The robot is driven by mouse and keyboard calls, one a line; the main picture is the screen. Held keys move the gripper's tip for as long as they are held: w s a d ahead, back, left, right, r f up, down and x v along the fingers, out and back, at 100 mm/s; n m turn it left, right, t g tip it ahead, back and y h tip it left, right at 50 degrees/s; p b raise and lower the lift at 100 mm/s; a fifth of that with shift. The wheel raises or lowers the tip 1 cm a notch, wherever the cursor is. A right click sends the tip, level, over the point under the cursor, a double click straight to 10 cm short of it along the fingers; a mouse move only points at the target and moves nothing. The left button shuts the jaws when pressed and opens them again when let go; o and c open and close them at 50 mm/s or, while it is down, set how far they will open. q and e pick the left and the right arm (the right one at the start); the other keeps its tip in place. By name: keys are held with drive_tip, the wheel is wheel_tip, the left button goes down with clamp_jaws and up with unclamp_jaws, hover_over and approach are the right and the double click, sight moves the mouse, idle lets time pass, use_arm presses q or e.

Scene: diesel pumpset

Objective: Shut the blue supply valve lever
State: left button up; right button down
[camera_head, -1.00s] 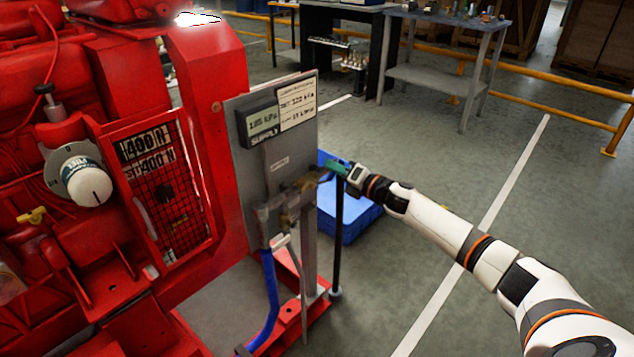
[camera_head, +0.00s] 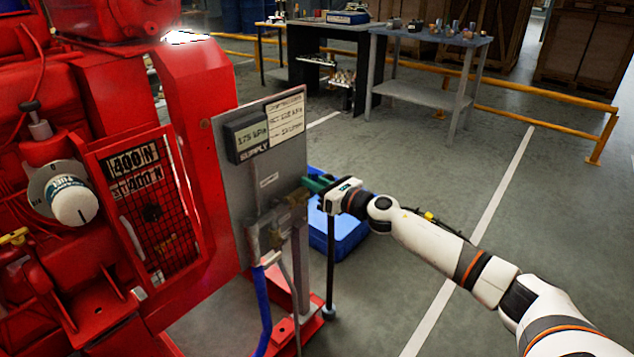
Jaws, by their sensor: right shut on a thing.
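The grey supply panel (camera_head: 286,165) stands at the right end of the red pumpset. Its display (camera_head: 247,137) seems to read 175 kPa, with SUPPLY below it. A brass-coloured valve body (camera_head: 289,212) sits low on the panel, above a blue hose (camera_head: 264,305). My right gripper (camera_head: 314,184) reaches in from the right to the valve's right side. Its greenish fingers are shut on the valve lever, which they mostly hide. I cannot make out the lever's exact angle. My left gripper is not in view.
The red engine with a dial knob (camera_head: 73,205) fills the left. Workbenches stand behind; the floor at right is clear.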

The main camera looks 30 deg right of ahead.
drive_tip(key=shift+a+n, duration=0.2)
drive_tip(key=shift+n, duration=0.1)
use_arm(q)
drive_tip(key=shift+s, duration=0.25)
use_arm(e)
drive_tip(key=shift+s, duration=0.1)
drive_tip(key=c, duration=1.3)
unclamp_jaws()
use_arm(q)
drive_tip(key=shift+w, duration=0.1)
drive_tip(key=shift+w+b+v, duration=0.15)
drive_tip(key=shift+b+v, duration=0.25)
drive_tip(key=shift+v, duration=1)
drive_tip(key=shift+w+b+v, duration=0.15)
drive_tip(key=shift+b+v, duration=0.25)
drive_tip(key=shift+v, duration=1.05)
use_arm(e)
drive_tip(key=shift+v, duration=6)
